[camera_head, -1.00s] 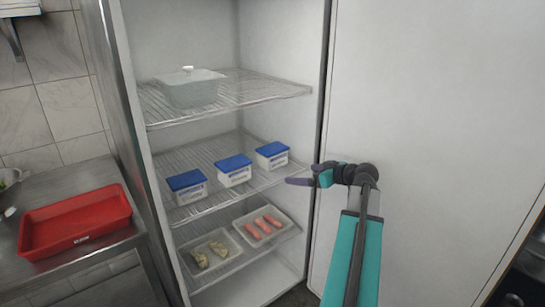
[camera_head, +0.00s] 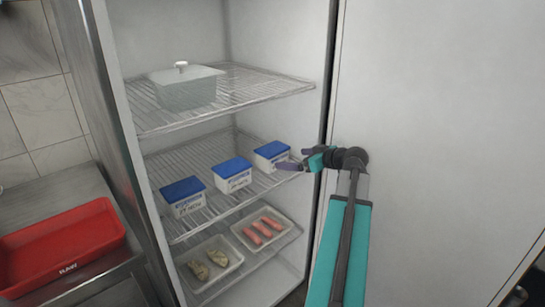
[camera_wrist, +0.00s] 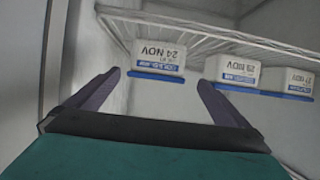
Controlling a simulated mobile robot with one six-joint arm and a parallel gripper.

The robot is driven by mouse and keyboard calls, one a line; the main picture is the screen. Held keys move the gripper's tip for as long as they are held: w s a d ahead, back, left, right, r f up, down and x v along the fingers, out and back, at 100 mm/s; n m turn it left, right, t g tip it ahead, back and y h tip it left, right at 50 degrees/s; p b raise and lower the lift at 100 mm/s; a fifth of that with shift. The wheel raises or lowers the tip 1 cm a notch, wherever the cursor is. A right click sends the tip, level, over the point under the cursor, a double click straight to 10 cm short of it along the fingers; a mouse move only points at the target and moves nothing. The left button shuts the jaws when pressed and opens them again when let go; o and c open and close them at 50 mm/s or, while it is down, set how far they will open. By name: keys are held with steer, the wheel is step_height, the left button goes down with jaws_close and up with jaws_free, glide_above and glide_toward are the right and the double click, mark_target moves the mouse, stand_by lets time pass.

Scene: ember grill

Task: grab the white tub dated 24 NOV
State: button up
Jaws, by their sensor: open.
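The white tub dated 24 NOV (camera_wrist: 158,57) has a blue lid and appears upside down in the wrist view, centred beyond my two fingertips. It matches the rightmost tub (camera_head: 270,149) on the middle fridge shelf in the head view. My gripper (camera_wrist: 159,78) is open and empty, with a finger to each side of the tub in the picture and a gap in front of it. In the head view my gripper (camera_head: 288,163) is at the shelf's right front, close to that tub.
Two similar tubs, the middle one (camera_head: 232,174) and the left one (camera_head: 184,196), share the wire shelf (camera_head: 215,212). A lidded container (camera_head: 187,90) stands above. Trays of sausages (camera_head: 263,231) and pale food (camera_head: 209,262) lie below. The fridge side wall is close right.

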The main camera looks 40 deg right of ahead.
mark_target(279, 158)
steer(key=shift+d, duration=0.1)
steer(key=p+x, duration=0.1)
steer(key=x, duration=0.7)
steer(key=shift+w+d+f, duration=0.1)
steer(key=shift+d+f, duration=0.05)
stand_by(0.5)
steer(key=shift+p+x, duration=0.8)
steer(key=shift+x, duration=1.75)
steer(key=shift+w, duration=0.1)
steer(key=shift+c, duration=0.3)
steer(key=shift+r, duration=0.2)
steer(key=c, duration=1)
